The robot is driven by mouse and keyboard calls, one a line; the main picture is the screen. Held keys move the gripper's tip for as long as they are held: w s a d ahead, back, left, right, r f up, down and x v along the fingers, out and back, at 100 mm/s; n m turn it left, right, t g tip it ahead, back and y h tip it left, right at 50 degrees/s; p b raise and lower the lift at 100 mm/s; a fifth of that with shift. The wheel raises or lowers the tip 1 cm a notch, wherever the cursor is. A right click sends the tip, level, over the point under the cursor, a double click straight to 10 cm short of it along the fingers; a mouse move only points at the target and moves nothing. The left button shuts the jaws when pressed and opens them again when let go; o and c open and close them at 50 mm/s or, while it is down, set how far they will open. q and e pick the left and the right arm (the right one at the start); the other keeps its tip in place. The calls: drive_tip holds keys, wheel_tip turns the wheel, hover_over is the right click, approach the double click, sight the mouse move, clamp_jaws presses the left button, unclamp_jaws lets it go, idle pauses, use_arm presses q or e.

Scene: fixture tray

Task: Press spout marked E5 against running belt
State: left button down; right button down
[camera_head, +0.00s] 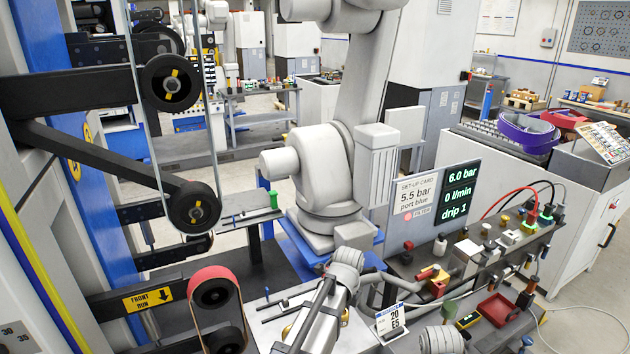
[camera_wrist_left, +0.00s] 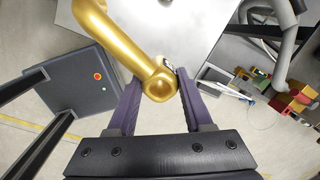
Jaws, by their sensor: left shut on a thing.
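A gold curved spout (camera_wrist_left: 115,40) with a rounded end lies between the purple fingers of my left gripper (camera_wrist_left: 157,84), which is shut on it in the left wrist view. In the head view the held spout is mostly hidden, and I cannot read a mark on it. A card reading "20 E5" (camera_head: 391,319) stands at the lower middle. The reddish-brown belt (camera_head: 212,274) loops over dark wheels at the lower left, left of the card. I cannot tell from these stills whether the belt is moving. My right gripper is not made out in either view.
A "FRONT RUN" sign with an arrow (camera_head: 148,298) is left of the belt. A display (camera_head: 459,193) reads 6.0 bar, 0 l/min, drip 1, above a bench with valves and a red tray (camera_head: 497,308). A large white robot arm (camera_head: 320,165) stands behind.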

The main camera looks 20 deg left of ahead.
use_arm(q)
drive_tip(key=w+a+r+n+t+y+p, duration=0.1)
drive_tip(key=w+a+r+p, duration=0.4)
drive_tip(key=r, duration=0.6)
drive_tip(key=w+a+r+n+t+y+p, duration=0.1)
drive_tip(key=w+a+r+t+y+p, duration=0.2)
drive_tip(key=w+a+r+p, duration=0.3)
drive_tip(key=w+a+r+n+t+y+p, duration=0.2)
drive_tip(key=w+a+r+y+p, duration=0.2)
drive_tip(key=r+p, duration=0.5)
wheel_tip(320, 180, up, 7)
drive_tip(key=shift+w+a+r+p, duration=0.1)
drive_tip(key=shift+w+a+p, duration=0.3)
drive_tip(key=shift+w+a, duration=0.5)
drive_tip(key=s+a, duration=0.6)
drive_tip(key=s, duration=0.1)
drive_tip(key=shift+s, duration=0.25)
drive_tip(key=shift+a, duration=0.1)
drive_tip(key=c, duration=0.9)
unclamp_jaws()
clamp_jaws()
